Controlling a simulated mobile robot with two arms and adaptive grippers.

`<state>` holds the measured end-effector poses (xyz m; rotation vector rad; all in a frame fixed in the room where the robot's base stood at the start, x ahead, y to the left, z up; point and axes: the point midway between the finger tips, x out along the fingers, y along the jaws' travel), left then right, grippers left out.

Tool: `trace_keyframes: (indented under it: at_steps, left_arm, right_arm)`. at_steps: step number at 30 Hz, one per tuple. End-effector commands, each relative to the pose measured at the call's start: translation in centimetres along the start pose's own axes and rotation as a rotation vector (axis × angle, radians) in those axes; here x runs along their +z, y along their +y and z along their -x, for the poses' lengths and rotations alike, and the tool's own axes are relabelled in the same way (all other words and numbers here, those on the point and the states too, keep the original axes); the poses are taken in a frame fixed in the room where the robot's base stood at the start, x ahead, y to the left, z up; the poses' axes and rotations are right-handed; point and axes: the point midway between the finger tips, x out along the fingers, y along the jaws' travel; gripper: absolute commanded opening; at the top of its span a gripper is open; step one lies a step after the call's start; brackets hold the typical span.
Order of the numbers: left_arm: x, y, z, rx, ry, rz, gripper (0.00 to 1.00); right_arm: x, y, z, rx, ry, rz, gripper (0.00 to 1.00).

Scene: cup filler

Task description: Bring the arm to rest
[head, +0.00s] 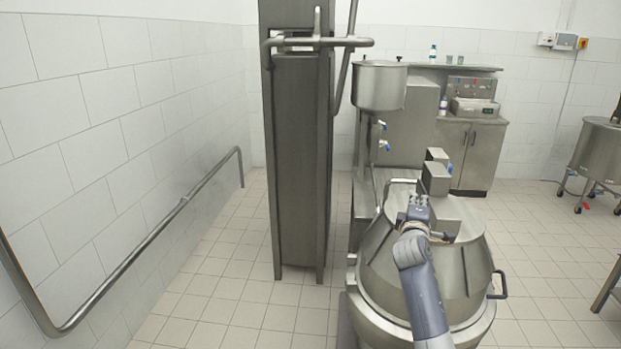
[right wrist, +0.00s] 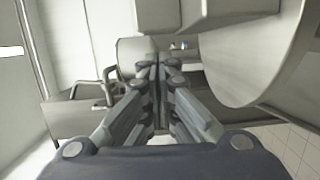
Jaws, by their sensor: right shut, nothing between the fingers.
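My right arm reaches up from the lower right of the head view, in front of a large steel vat (head: 385,270). Its gripper (head: 418,200) is near the vat's lid and the grey box on top. In the right wrist view my right gripper (right wrist: 157,65) is shut with nothing between its fingers. A steel curved surface (right wrist: 265,50) fills the right side of that view, apart from the fingers. My left gripper is not in view.
A tall steel column (head: 297,160) stands left of the vat. A steel funnel (head: 379,87) and a cabinet (head: 470,155) are behind. A wall rail (head: 150,235) runs along the left.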

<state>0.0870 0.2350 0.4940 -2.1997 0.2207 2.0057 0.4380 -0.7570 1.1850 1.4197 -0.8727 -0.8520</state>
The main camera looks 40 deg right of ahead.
Motion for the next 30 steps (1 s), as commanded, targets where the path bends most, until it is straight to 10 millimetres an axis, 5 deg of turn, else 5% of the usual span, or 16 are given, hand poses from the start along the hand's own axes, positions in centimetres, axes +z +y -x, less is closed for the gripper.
trace_keyframes:
  at_steps: [7,11,21,30]
  left_arm:
    - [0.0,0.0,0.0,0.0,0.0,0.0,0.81]
    - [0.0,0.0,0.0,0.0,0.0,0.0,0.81]
    - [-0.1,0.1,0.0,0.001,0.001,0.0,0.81]
    - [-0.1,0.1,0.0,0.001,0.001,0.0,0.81]
  right_arm:
    - [-0.5,-0.6,0.4,-0.013,0.009,-0.007,0.0]
    - [-2.8,-3.1,2.6,-0.078,0.052,-0.049,0.0]
    - [-10.6,-14.9,16.2,-0.457,0.176,-0.242,0.0]
    - [-12.8,-23.3,31.7,-0.855,0.174,-0.367,0.0]
